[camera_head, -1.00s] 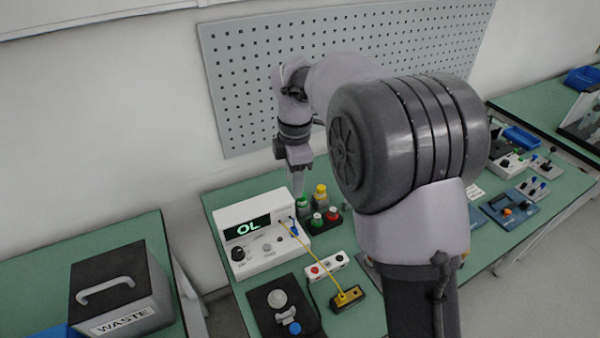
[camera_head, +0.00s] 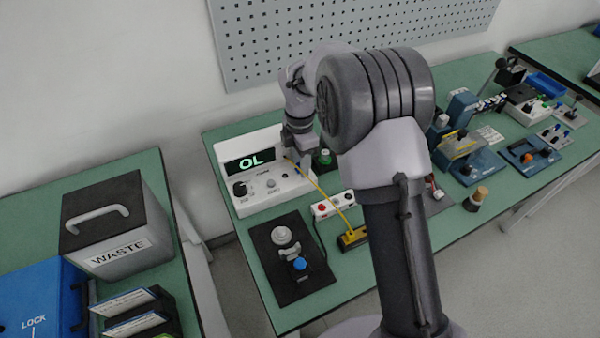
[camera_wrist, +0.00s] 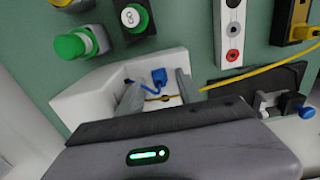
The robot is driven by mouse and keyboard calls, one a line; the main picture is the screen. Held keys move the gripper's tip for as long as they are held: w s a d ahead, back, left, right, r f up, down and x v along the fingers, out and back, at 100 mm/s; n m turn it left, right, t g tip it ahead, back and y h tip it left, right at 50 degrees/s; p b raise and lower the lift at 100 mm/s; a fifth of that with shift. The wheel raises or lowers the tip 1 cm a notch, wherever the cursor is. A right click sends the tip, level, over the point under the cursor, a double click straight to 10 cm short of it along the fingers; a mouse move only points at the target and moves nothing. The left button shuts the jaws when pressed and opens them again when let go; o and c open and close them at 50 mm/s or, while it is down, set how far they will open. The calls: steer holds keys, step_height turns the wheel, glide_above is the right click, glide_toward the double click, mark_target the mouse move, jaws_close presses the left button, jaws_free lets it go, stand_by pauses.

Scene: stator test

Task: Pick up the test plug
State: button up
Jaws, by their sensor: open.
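A white meter (camera_head: 255,192) reading "OL" stands at the back left of the bench. In the wrist view, a small blue plug (camera_wrist: 158,76) sits at its panel between my fingers. A yellow lead (camera_head: 322,193) runs from the meter to a yellow-topped black block (camera_head: 353,237); the lead (camera_wrist: 238,76) also shows in the wrist view. I cannot tell which plug end is the test plug. My gripper (camera_wrist: 158,84) is open, its fingers either side of the blue plug, with nothing visibly held. In the head view, my gripper (camera_head: 300,160) is at the meter's right end.
Green (camera_wrist: 74,45) and white-capped buttons (camera_wrist: 132,16) stand close beside the meter. A white box with red and black sockets (camera_head: 333,205) and a black plate with a knob (camera_head: 290,262) are in front. A pegboard (camera_head: 350,35) is behind. A waste box (camera_head: 117,225) stands left.

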steer(key=shift+f, duration=0.1)
jaws_close()
steer(key=shift+r+p, duration=0.3)
steer(key=shift+p, duration=0.05)
step_height(320, 180, up, 3)
steer(key=shift+r+p, duration=0.2)
steer(key=shift+p, duration=0.9)
steer(key=s+d+r+p, duration=0.1)
steer(key=s+d, duration=0.4)
steer(key=s, duration=1)
steer(key=shift+p, duration=0.85)
steer(key=shift+s+r, duration=0.1)
